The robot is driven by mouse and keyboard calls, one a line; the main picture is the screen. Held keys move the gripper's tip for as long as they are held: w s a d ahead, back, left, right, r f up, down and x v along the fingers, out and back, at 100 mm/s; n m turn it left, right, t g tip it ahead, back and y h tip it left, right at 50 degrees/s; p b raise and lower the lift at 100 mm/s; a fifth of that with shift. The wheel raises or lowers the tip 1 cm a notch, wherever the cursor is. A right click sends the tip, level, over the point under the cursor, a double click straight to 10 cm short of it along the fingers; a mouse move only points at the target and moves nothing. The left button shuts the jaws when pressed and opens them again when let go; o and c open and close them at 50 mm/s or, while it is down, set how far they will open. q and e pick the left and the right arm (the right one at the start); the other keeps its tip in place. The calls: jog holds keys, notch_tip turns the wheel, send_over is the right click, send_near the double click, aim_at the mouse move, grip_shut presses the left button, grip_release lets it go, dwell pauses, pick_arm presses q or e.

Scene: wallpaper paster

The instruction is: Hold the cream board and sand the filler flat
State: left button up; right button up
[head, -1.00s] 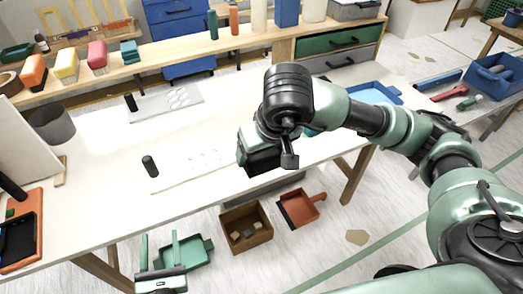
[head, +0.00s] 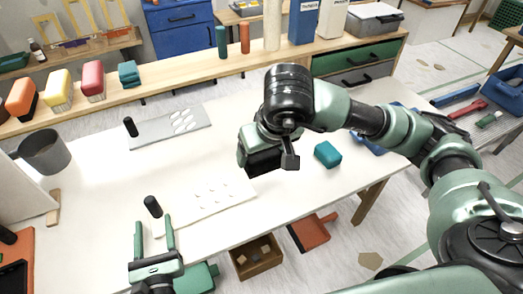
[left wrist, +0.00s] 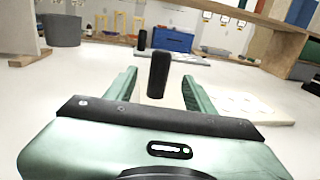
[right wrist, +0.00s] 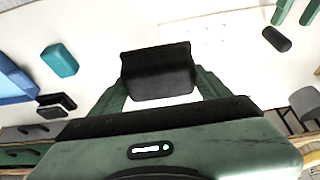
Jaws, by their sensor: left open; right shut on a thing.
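The cream board (head: 207,207) lies flat on the white table, with several white filler spots and a black upright handle (head: 152,206) at its left end. My left gripper (head: 154,220) is open at the table's front edge. In the left wrist view its fingers (left wrist: 160,80) point at the handle, which shows between them and just beyond their tips. My right gripper (right wrist: 160,78) is shut on a black block (right wrist: 158,72). In the head view the block (head: 264,161) is near the board's right end; I cannot tell if it touches anything.
A grey board (head: 160,130) with its own black handle and white spots lies behind. A teal block (head: 327,154) sits to the right of my right gripper. A grey mug (head: 43,152) stands at left. Coloured blocks line the back shelf (head: 190,65). The table between is clear.

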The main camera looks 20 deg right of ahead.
aim_at(153, 210)
pick_arm(q)
jog(key=w, duration=0.6)
jog(key=w+d, duration=0.1)
jog(key=w, duration=0.3)
jog(key=shift+d, duration=0.1)
grip_shut()
dwell(1.5)
grip_release()
jog(key=shift+s, duration=0.15)
jog(key=shift+s, duration=0.85)
